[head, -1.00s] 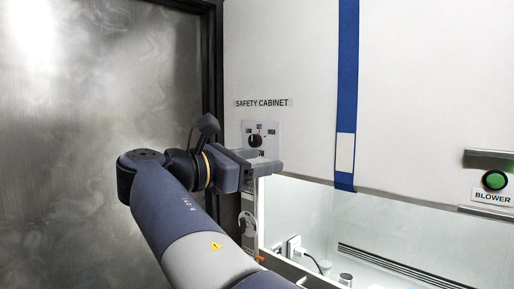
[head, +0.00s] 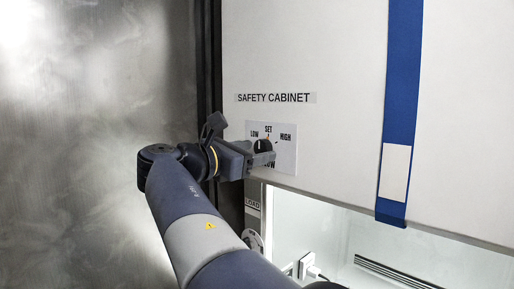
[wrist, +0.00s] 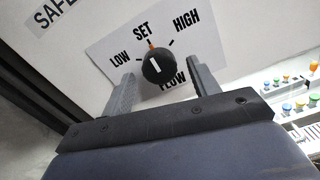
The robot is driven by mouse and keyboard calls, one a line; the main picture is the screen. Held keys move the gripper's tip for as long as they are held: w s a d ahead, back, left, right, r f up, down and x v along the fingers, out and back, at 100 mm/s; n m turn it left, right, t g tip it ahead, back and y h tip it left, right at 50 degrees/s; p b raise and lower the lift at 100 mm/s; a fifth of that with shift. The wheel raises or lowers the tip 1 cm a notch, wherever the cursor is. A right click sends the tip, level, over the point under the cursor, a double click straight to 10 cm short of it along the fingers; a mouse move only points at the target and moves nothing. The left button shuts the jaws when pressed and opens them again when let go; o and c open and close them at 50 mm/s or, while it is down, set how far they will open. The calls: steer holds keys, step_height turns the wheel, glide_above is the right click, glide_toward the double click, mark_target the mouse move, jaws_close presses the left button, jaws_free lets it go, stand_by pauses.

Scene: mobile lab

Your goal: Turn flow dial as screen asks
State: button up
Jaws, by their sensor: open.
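The flow dial (wrist: 158,67) is a round black knob with a white pointer line on a white plate (wrist: 120,45) marked LOW, SET and HIGH. An orange mark shows at SET, and the white line points about toward it. In the head view the dial (head: 263,146) is partly hidden behind my gripper (head: 262,158). In the wrist view my gripper (wrist: 160,88) is open, with one finger on each side of the dial's lower part. I cannot tell whether the fingers touch it. No screen readout is visible.
The white cabinet front carries a SAFETY CABINET label (head: 274,98) and a blue strip (head: 402,80). Below is the lit cabinet opening (head: 330,230). A metal door (head: 90,130) stands at left. A panel with coloured buttons (wrist: 288,82) shows at the right of the wrist view.

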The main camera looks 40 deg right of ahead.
steer(key=shift+d, duration=0.7)
steer(key=c, duration=1)
steer(key=shift+m, duration=0.4)
steer(key=m+b, duration=0.2)
steer(key=m, duration=0.3)
steer(key=shift+w+m, duration=0.1)
steer(key=shift+m, duration=0.3)
steer(key=m+b, duration=0.1)
steer(key=m, duration=0.4)
steer(key=shift+b, duration=0.4)
steer(key=shift+r+m, duration=0.1)
steer(key=shift+m, duration=0.2)
